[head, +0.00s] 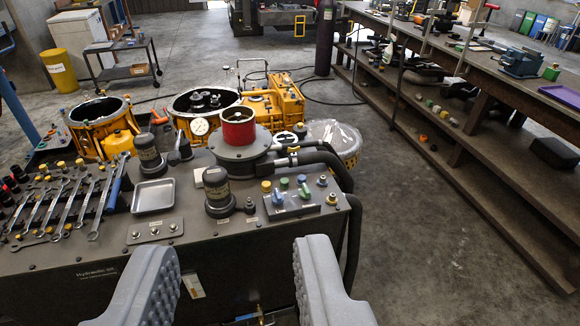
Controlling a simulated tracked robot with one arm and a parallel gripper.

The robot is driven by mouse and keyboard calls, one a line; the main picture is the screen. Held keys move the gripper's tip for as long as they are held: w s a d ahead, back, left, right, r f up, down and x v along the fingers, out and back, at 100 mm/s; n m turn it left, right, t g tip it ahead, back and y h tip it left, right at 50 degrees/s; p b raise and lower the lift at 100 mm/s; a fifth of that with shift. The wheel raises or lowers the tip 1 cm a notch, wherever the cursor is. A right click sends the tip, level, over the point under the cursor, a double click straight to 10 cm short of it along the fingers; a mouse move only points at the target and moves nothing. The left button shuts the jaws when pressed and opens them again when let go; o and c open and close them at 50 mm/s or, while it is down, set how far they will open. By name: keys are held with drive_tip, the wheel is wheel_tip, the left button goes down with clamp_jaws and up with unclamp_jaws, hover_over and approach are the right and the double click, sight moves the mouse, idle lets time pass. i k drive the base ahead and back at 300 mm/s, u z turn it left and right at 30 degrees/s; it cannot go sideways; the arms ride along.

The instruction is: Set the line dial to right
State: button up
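A small control panel (292,207) sits on the right end of the grey hydraulic bench top. It carries a blue-green knob (278,197) and a green knob (304,190), with a white label beside the first. The lettering is too small to read, so I cannot tell which knob is the line dial or where it points. My gripper (232,250) shows as two grey ribbed fingers at the bottom. It is open and empty, in front of the bench, with its fingers apart and the panel beyond, towards the right finger.
Wrenches (68,208), a metal tray (153,196), dark cylindrical fittings (217,192) and a red-topped reservoir (239,128) crowd the bench top. Black hoses (325,160) curve down its right end. Yellow transmission housings (270,100) stand behind. Open floor (430,230) lies right, before a long workbench (470,75).

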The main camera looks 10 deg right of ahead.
sight(277, 198)
drive_tip(key=u, duration=0.25)
drive_tip(key=i, duration=0.95)
drive_tip(key=u, duration=0.5)
